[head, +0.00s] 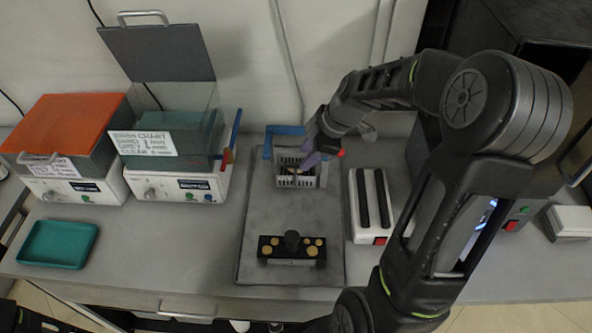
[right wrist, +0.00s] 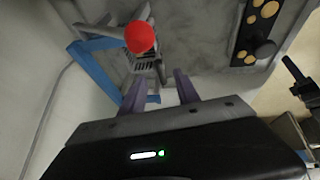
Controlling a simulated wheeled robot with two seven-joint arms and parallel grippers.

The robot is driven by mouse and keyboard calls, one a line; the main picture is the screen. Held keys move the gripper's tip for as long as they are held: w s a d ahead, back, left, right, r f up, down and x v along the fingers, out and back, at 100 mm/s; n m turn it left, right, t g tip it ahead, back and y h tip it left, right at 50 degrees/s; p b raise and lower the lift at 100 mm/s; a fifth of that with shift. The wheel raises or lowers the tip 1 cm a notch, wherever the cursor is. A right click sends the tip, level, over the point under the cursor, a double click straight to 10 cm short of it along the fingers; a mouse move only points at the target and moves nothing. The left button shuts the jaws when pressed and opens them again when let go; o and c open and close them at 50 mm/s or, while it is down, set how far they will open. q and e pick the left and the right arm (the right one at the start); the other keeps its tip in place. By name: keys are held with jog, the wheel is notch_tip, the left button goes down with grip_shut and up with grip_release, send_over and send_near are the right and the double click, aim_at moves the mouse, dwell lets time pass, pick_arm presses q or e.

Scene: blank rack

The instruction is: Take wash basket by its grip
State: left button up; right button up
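The wash basket (head: 308,180) is a small pale slotted box at the back of the grey tray. In the right wrist view the slotted basket (right wrist: 150,62) and the blue frame (right wrist: 98,72) are partly hidden by my gripper and a red ball. My right gripper (head: 312,160) is over the basket, beside the grip. My left gripper does not show clearly.
The grey tray (head: 260,225) also holds a black block with gold discs (head: 292,249). A white two-slot device (head: 361,215) stands right of it. Two lidded baths (head: 60,130) (head: 180,150) and a teal dish (head: 58,245) are at left. The wall is close behind.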

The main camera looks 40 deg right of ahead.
aim_at(296, 165)
jog(key=shift+p+x, duration=0.5)
jog(key=shift+x, duration=1.5)
jog(key=shift+s, duration=0.1)
grip_shut()
